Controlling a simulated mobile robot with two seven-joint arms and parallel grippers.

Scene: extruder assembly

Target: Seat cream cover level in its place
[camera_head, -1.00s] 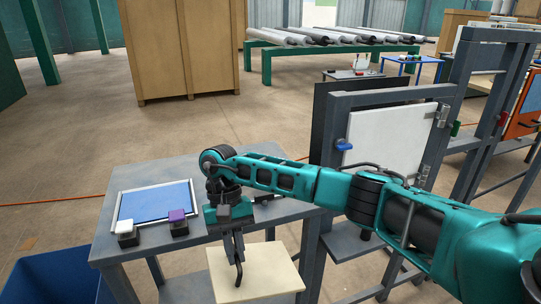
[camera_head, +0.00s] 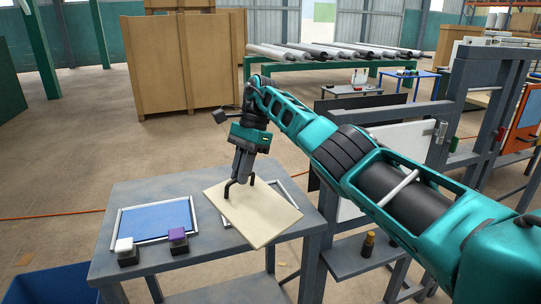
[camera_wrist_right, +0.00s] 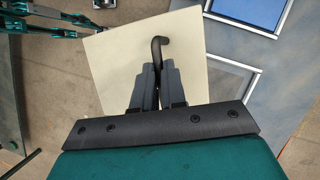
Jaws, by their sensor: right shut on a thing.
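My right gripper (camera_head: 240,180) is shut on the black hooked handle of the cream cover (camera_head: 262,216). The cover is a flat, pale square plate and looks raised above the right part of the grey table (camera_head: 150,183), turned at an angle to it. It partly hides a silver-edged frame (camera_head: 288,192) under it. In the right wrist view the cover (camera_wrist_right: 112,78) lies behind the shut fingers (camera_wrist_right: 158,80), and the frame (camera_wrist_right: 230,75) shows to its right, apart from it. My left gripper is not seen.
A blue panel in a silver frame (camera_head: 157,220) lies on the table's left. A white-topped block (camera_head: 125,248) and a purple-topped block (camera_head: 178,238) stand near the front edge. A blue bin (camera_head: 45,285) is at lower left. A grey post structure (camera_head: 470,100) stands at right.

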